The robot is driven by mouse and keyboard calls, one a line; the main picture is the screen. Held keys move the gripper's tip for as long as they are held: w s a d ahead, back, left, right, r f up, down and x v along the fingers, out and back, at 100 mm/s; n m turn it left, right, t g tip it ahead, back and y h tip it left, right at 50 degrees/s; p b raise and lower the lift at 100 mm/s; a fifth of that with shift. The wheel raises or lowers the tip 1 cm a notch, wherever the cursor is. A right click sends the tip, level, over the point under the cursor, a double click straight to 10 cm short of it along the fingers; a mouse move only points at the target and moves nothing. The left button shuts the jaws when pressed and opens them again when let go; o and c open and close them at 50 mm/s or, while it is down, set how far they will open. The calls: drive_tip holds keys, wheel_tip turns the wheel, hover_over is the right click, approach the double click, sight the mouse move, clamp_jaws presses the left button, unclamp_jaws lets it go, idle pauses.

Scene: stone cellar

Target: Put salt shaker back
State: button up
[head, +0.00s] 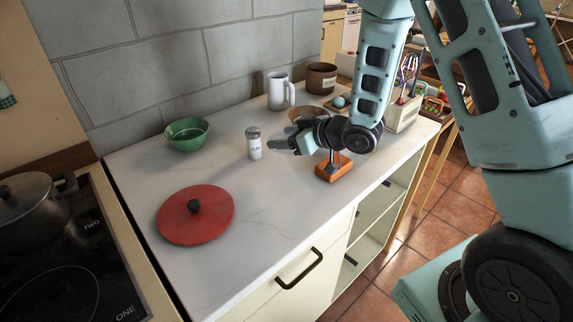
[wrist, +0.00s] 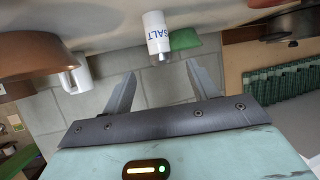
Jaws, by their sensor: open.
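The white salt shaker (head: 254,148) with a grey top stands upright on the white counter (head: 290,215). In the wrist view the salt shaker (wrist: 157,30) appears upside down, just beyond and between the finger tips. My gripper (head: 275,146) is open and empty, low over the counter, right of the shaker and apart from it. Its two spread fingers show in the wrist view (wrist: 161,70). A small orange wooden holder (head: 334,172) with a metal post stands near the counter's front edge, below my wrist and partly hidden by it.
A green bowl (head: 187,134) and a red lid (head: 195,226) lie left of the shaker. A white mug (head: 276,92), a brown pot (head: 321,78) and a brown bowl (head: 303,112) stand behind my gripper. A stove with a pan (head: 32,210) is far left. Counter in front of the shaker is clear.

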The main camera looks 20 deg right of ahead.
drive_tip(key=s+a+r+g+h, duration=0.2)
drive_tip(key=s+a, duration=0.2)
drive_tip(key=a, duration=0.2)
drive_tip(key=s+a+r+g+h, duration=0.1)
drive_tip(key=s+a+g, duration=0.1)
drive_tip(key=s, duration=0.7)
drive_tip(key=s+a+r+g+h, duration=0.2)
drive_tip(key=s+g, duration=0.2)
drive_tip(key=s, duration=0.6)
drive_tip(key=s+a+r+n+g+h, duration=0.1)
drive_tip(key=s+a+r+g, duration=0.1)
drive_tip(key=s, duration=0.8)
drive_tip(key=shift+s+g, duration=0.15)
drive_tip(key=shift+g, duration=0.45)
